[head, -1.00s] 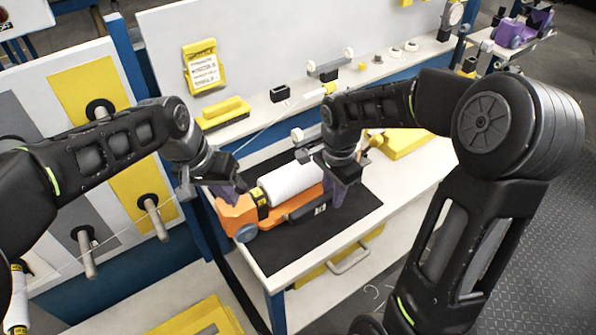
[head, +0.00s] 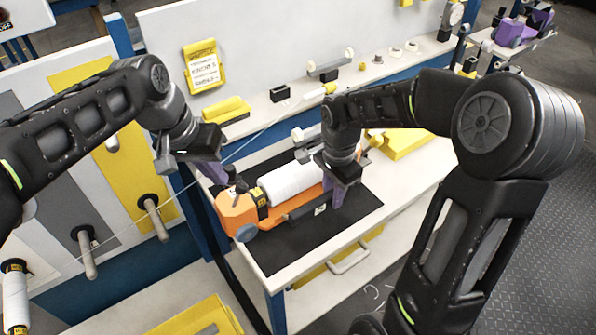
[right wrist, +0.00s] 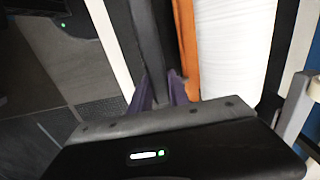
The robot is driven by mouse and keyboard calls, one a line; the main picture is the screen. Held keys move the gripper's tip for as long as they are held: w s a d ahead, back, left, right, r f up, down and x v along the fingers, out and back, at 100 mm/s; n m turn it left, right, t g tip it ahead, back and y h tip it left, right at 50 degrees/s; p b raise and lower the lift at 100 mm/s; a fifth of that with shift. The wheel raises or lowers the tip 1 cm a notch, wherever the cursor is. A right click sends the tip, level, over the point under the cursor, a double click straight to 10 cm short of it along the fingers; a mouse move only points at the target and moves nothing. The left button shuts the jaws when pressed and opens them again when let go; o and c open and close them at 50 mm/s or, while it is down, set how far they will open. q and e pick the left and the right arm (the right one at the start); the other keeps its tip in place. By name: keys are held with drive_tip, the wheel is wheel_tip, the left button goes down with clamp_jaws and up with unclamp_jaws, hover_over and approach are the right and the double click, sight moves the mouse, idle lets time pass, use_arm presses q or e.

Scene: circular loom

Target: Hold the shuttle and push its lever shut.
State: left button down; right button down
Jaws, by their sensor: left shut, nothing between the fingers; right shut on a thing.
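The orange shuttle (head: 238,214) lies on a black mat (head: 283,258) on the white bench, with a white yarn bobbin (head: 292,183) along its body. A small dark lever-like piece (head: 239,186) sticks up on its orange left end; how far it is shut I cannot tell. My left gripper (head: 218,176) is shut and empty, above and behind that end, apart from it. My right gripper (head: 336,197) is shut on the shuttle's side near its right end. In the right wrist view the purple fingers (right wrist: 162,90) are at the dark rail beside the orange body (right wrist: 187,45).
A thread runs from the upper bench across my left gripper to the left panel. A yellow block (head: 225,111) and a black holder (head: 279,93) stand at the back. A panel with pegs (head: 154,218) stands at the left. The mat's front part is clear.

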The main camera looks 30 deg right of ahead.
drive_tip(key=c, duration=1.2)
unclamp_jaws()
drive_tip(key=shift+f, duration=0.15)
drive_tip(key=shift+o, duration=0.2)
drive_tip(key=shift+r, duration=0.2)
drive_tip(key=shift+r, duration=0.35)
wheel_tip(320, 180, up, 11)
